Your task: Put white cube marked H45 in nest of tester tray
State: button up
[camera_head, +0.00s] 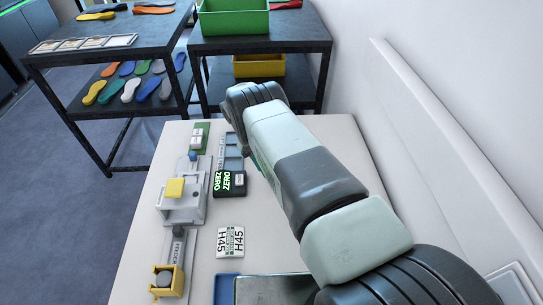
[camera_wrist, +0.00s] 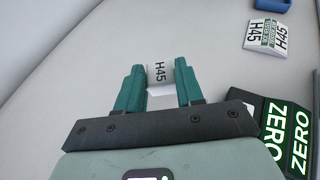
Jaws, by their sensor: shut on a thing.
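My gripper (camera_wrist: 159,88) shows in the wrist view with its two green fingers on either side of a white cube (camera_wrist: 159,74) marked H45. It is shut on the cube. In the head view my arm hides the cube and most of the gripper. A grey fixture with a yellow block, which may be the tester (camera_head: 184,207), stands left of my arm. A grey strip with small lettering (camera_head: 178,250) runs in front of it. I cannot make out the nest clearly.
A white H45 plate (camera_head: 230,241) lies on the bench (camera_head: 140,250); the wrist view shows it too (camera_wrist: 268,36). A blue-rimmed tray (camera_head: 228,289) is at the front. Dark racks (camera_head: 262,45) stand behind.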

jog(key=shift+s+a+m+g+y, duration=0.2)
jog(key=shift+s+m+g+y, duration=0.1)
jog(key=shift+s+m+y, duration=0.15)
jog(key=s+a+m+y, duration=0.1)
jog(key=y, duration=0.1)
jog(key=s+a+m+g+y, duration=0.1)
jog(key=m, duration=0.1)
jog(key=s+a+m+y, duration=0.1)
jog(key=s+m+y, duration=0.1)
jog(key=shift+a+r+y, duration=0.3)
jog(key=shift+a+y, duration=0.05)
jog(key=shift+a, duration=0.05)
jog(key=a+r+m+t+y, duration=0.4)
jog(key=a+r+m+y, duration=0.2)
jog(key=a+m+y, duration=0.45)
jog(key=w+a+f+m+t+y, duration=0.1)
jog(key=a+m+t, duration=0.1)
jog(key=t, duration=0.1)
jog(key=w+a+m+t+y, duration=0.1)
jog(key=w+a+m+t, duration=0.1)
jog(key=m+t, duration=0.1)
jog(key=w+a+f+m+t+y, duration=0.1)
jog(key=a+m+t, duration=0.1)
jog(key=a+t, duration=0.1)
jog(key=shift+w+a+f+m+y, duration=0.1)
jog(key=shift+w+f+m+y, duration=0.2)
jog(key=shift+f+m, duration=0.1)
jog(key=shift+f, duration=2)
jog(key=shift+d+f, duration=0.1)
jog(key=shift+d, duration=0.1)
